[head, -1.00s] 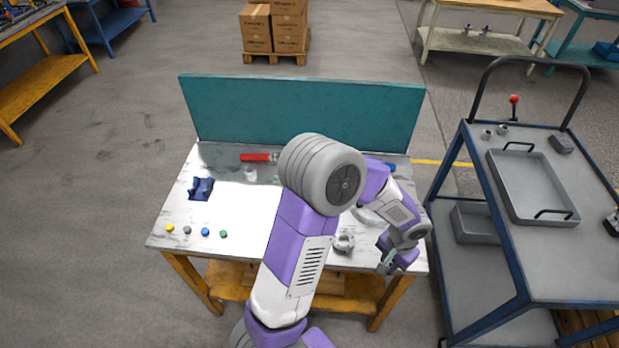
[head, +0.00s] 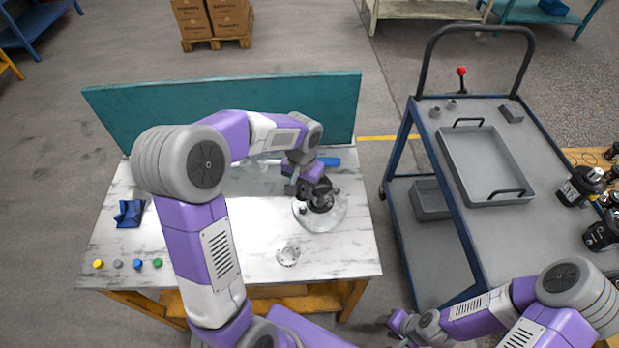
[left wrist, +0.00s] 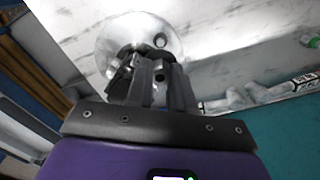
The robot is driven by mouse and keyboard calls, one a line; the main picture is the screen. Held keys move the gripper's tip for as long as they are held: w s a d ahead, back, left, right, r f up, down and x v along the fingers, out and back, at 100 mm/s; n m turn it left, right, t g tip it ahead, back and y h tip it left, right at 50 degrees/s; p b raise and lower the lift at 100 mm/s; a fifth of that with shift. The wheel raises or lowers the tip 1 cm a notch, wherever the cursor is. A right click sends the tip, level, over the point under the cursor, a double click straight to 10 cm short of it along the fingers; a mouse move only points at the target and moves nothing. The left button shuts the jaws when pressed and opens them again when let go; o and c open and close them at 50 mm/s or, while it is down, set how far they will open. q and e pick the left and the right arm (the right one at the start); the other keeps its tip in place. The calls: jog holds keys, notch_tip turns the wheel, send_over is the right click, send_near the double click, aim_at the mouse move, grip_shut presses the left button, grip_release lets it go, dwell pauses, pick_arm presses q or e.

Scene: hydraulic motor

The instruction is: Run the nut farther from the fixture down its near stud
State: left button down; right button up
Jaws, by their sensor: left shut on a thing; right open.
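A dark motor assembly (head: 321,203) stands on a round, shiny fixture plate (head: 332,224) at the right of the table. My left gripper (head: 319,187) points down onto the top of the motor and covers much of it. In the left wrist view its two fingers (left wrist: 161,85) are close together in front of the dark motor body (left wrist: 122,75) and the round plate (left wrist: 110,38). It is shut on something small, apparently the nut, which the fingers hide. The studs cannot be made out. My right gripper (head: 397,326) is open, low beside the cart, away from the table.
A silver flanged part (head: 288,254) lies in front of the fixture. A blue-handled tool (head: 329,161) lies behind it. Colored caps (head: 137,264) and a blue cloth or block (head: 129,213) are at the left. A teal panel (head: 110,108) closes the back. The cart (head: 405,150) carries a grey tray (head: 468,195).

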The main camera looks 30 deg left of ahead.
aim_at(302, 197)
pick_arm(q)
jog(key=shift+s+f+b, duration=0.3)
jog(key=shift+f+b, duration=0.15)
jog(key=shift+f, duration=0.15)
jog(key=shift+f+b, duration=1.6)
jog(key=shift+f, duration=0.4)
jog(key=shift+s+f, duration=0.1)
jog(key=shift+f, duration=0.3)
jog(key=m+p, duration=0.1)
jog(key=m, duration=0.2)
jog(key=shift+m, duration=0.3)
jog(key=shift+m+p, duration=0.55)
jog(key=shift+m, duration=0.45)
jog(key=shift+f, duration=0.15)
